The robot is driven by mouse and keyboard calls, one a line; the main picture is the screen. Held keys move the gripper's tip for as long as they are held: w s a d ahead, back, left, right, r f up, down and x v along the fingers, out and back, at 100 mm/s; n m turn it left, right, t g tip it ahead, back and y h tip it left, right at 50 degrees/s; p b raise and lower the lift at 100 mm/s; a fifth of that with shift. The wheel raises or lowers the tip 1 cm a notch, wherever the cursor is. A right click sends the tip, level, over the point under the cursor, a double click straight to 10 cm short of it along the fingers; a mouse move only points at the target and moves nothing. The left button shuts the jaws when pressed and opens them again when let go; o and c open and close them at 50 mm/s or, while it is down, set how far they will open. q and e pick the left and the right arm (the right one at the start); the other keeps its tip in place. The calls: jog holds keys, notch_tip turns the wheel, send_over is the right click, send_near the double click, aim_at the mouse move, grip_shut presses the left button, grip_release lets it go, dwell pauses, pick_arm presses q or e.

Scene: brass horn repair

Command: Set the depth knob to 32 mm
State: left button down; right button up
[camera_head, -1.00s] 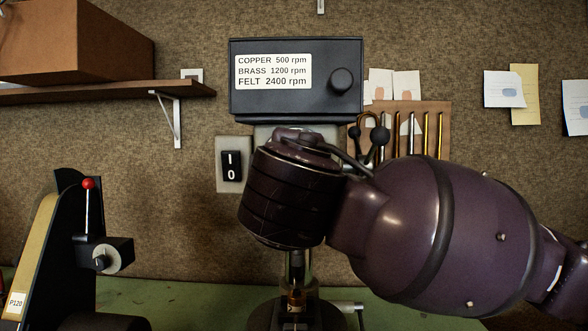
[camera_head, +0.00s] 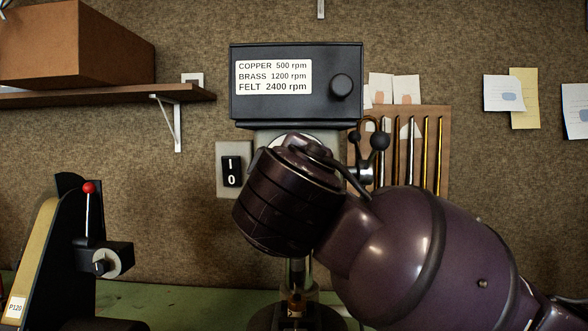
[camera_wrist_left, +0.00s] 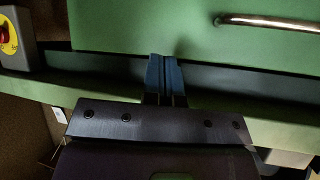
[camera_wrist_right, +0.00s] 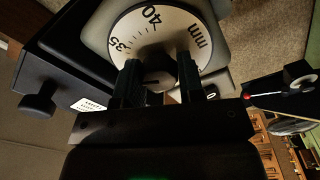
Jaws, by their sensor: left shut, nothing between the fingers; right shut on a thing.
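My right gripper (camera_wrist_right: 158,70) is shut on the knob, one finger on each side. I cannot tell the exact setting. In the head view my right arm hides the knob and nearly all of the dial. My left gripper (camera_wrist_left: 164,72) is shut and empty by the green bench in the left wrist view.
The machine's black head (camera_head: 300,105) carries a speed label (camera_head: 273,77) and another black knob (camera_head: 341,86). A sander with a red-tipped lever (camera_head: 89,188) stands left. A red button box (camera_wrist_left: 14,38) shows in the left wrist view.

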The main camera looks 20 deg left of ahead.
jog(key=o, duration=0.9)
jog(key=shift+s, duration=0.1)
jog(key=v, duration=1)
jog(key=shift+s+d, duration=0.1)
jog(key=shift+s, duration=0.2)
